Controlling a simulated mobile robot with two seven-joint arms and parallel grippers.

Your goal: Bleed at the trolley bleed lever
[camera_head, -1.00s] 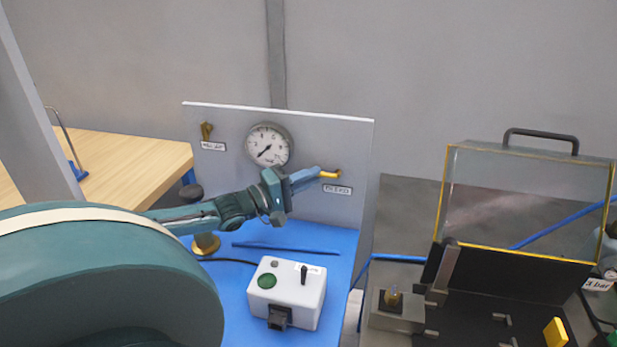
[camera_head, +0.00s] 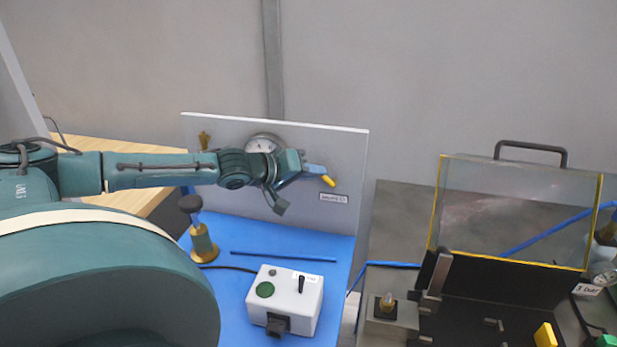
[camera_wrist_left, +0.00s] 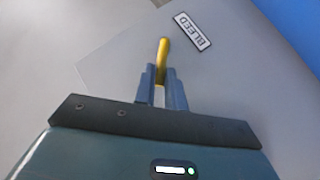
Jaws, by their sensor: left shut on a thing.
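The yellow bleed lever (camera_head: 328,181) is on the grey upright panel (camera_head: 345,150), above a label that reads BLEED in the left wrist view (camera_wrist_left: 192,31). The lever slants down to the right in the head view. My left gripper (camera_head: 317,169) is shut on the lever, which also shows between the two blue fingers in the left wrist view (camera_wrist_left: 162,62). The lever's tip sticks out past the fingertips. The round pressure gauge (camera_head: 263,142) is mostly hidden behind my left arm. My right gripper is not in view.
On the blue trolley top stand a white box (camera_head: 286,302) with a green button and black switch, and a brass part with a black knob (camera_head: 202,240). A blue rod (camera_head: 283,256) lies behind the box. A clear-guarded fixture (camera_head: 515,210) stands at right.

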